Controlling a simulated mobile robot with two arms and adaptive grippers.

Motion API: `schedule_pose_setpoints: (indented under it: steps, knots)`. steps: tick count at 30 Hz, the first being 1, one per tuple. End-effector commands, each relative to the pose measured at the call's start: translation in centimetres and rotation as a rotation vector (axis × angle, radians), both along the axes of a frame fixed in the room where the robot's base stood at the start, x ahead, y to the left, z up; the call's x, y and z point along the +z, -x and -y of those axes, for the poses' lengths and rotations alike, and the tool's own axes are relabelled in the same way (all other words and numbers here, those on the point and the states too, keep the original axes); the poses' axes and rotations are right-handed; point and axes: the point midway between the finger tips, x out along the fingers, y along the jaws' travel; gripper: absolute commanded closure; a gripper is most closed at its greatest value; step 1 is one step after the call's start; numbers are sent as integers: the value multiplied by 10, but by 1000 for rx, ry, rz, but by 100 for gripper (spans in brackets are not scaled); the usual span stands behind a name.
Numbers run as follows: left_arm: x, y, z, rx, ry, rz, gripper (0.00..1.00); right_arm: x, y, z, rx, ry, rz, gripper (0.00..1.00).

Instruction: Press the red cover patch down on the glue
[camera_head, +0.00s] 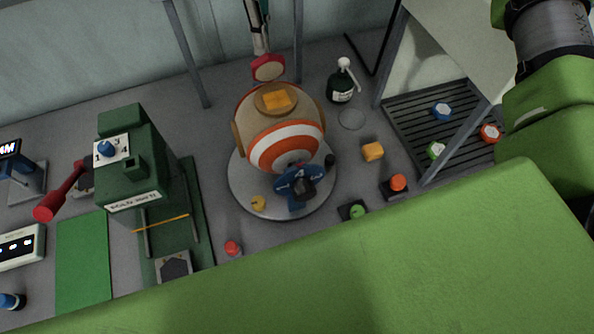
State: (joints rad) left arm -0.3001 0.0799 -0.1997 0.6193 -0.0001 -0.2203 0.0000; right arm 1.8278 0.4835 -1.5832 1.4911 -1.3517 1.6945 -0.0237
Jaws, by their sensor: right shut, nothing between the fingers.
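An orange-and-white striped ball (286,140) sits on a round grey turntable (240,190). On its upper side is a tan round area with an orange square (276,99) on it; I cannot tell if this is glue. A red pad-like piece (268,70), which looks like the cover patch, shows just above the ball's far edge. A slim dark and silver tip, seemingly my right gripper (261,46), comes down from the top and ends at the red piece. It looks shut; whether it touches is unclear. My left gripper is not in view.
A green press-like machine (132,165) with a red-ended lever (55,200) stands left. A blue numbered piece (290,187) is at the turntable's front. A dark bottle (341,83) and an orange block (373,151) are right. My green arm hides the front.

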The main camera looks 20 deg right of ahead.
Motion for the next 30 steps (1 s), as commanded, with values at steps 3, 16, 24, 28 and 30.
schedule_pose_setpoints:
  steps: [3, 16, 24, 28, 30]
  knots:
    - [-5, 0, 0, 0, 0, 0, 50, -5, 0, 0, 0, -1, -1, 100]
    - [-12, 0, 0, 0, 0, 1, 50, -11, 4, 0, 1, 1, -1, 100]
    - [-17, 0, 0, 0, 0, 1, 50, -9, 15, 0, 0, -1, 1, 100]
    - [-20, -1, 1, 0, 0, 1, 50, -8, 20, 0, 1, -1, 1, 100]
    - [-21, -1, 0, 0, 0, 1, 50, -8, 23, 0, 0, -1, -1, 100]
